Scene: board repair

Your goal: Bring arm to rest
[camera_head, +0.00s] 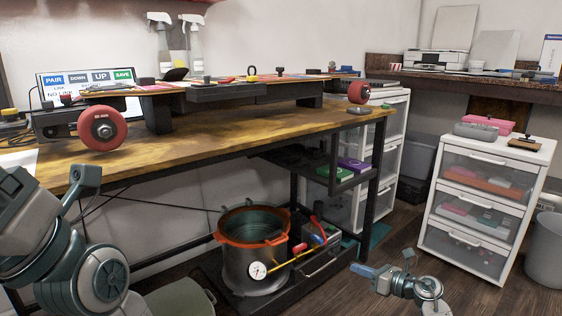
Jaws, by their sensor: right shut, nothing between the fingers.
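My right gripper (368,272) is low at the bottom right of the head view, shut and empty. It is in front of the workbench, over the dark floor, and appears apart from everything around it. My left arm comes in at the lower left, in front of the workbench's left end. Its fingers do not show.
The wooden workbench (235,139) bears a raised board with red wheels (102,128). Under it, a pot with an orange rim (254,264) and a gauge stands on a dark base. A white drawer unit (486,208) stands right. Bare floor lies between.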

